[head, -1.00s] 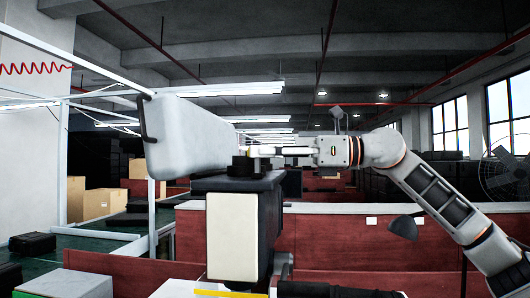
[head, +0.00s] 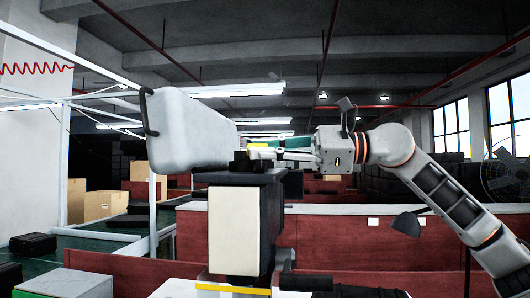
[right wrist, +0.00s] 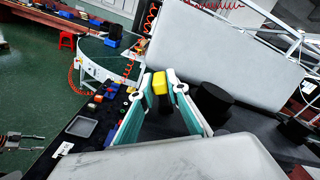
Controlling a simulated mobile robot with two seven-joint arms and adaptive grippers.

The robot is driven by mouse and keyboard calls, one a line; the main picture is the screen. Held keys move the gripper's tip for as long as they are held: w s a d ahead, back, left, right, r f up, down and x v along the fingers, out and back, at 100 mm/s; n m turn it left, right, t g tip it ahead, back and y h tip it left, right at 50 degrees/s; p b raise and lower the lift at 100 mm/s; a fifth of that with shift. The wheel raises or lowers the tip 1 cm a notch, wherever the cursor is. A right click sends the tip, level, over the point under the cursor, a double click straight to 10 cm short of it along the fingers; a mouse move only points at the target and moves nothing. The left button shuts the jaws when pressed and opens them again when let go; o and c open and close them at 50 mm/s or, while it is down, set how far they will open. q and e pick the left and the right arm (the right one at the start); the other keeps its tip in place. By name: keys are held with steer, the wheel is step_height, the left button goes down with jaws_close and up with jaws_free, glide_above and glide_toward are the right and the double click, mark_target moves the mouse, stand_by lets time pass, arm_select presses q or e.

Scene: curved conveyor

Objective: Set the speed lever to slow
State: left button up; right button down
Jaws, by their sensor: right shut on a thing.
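A yellow block-like tip (right wrist: 160,82), which looks like the speed lever's handle, sits between the fingers of my right gripper (right wrist: 160,88) in the right wrist view. The fingers, with teal inner sides, are shut on it. In the head view my right gripper (head: 262,149) reaches in from the right above the dark-topped box (head: 234,232), with a bit of yellow at its fingertips. The lever's lower part and its slow mark are hidden or too small to tell. My left gripper does not show in the head view.
A large pale slab-like body (head: 185,130) stands close behind and left of the gripper. A black round knob (right wrist: 212,100) is close beside the fingers in the wrist view. A curved green conveyor (right wrist: 105,60) and several small dark items lie beyond.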

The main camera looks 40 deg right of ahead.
steer(key=shift+s+a+f+n+b, duration=0.2)
steer(key=shift+a+f+n+b, duration=0.1)
steer(key=shift+n, duration=0.6)
steer(key=shift+s+a+f+n+b, duration=0.15)
steer(key=shift+f+n+b, duration=0.1)
steer(key=shift+n, duration=0.65)
steer(key=c, duration=2)
jaws_free()
steer(key=shift+o, duration=0.2)
steer(key=shift+s, duration=0.1)
steer(key=shift+s+d+r, duration=0.1)
steer(key=shift+s+d, duration=0.15)
steer(key=shift+s, duration=0.15)
steer(key=v, duration=1.1)
